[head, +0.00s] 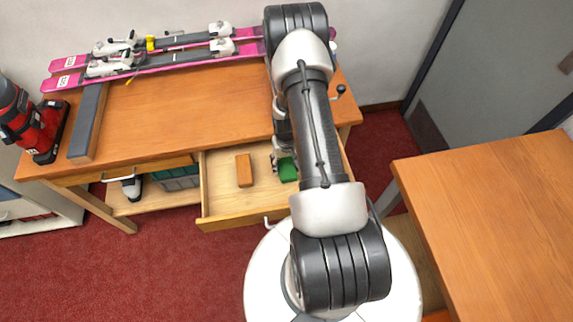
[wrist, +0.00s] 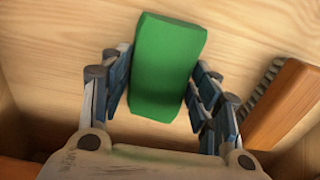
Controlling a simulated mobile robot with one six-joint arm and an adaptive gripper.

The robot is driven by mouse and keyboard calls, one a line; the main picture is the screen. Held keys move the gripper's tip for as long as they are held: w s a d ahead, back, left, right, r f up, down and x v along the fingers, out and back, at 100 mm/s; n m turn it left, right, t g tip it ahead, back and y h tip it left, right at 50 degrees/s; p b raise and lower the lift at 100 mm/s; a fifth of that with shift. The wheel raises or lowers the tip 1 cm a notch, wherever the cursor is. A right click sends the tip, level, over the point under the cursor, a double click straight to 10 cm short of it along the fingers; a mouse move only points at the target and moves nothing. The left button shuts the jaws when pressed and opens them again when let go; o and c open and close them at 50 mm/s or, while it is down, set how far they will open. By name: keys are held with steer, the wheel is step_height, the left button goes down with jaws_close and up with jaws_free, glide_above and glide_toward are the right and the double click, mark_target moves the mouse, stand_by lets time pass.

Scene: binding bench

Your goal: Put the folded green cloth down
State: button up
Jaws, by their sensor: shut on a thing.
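The folded green cloth (wrist: 165,68) is a thick green block between the fingers of my gripper (wrist: 162,88) in the wrist view. My gripper is shut on it, with a finger on each side. In the head view the cloth (head: 287,169) shows beside my arm, in or just above the open drawer (head: 220,185). The pale wooden drawer bottom lies behind the cloth in the wrist view. I cannot tell whether the cloth touches it. My arm hides part of the drawer and most of the gripper in the head view.
A brown-backed brush (wrist: 285,105) lies in the drawer near the gripper; it also shows in the head view (head: 244,170). Pink skis (head: 190,58) lie along the back of the bench (head: 190,115). A red tool (head: 40,125) stands at the left. The bench's middle is clear.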

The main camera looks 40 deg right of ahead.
steer(key=o, duration=0.5)
steer(key=shift+f, duration=0.15)
steer(key=o, duration=0.4)
steer(key=shift+o, duration=0.2)
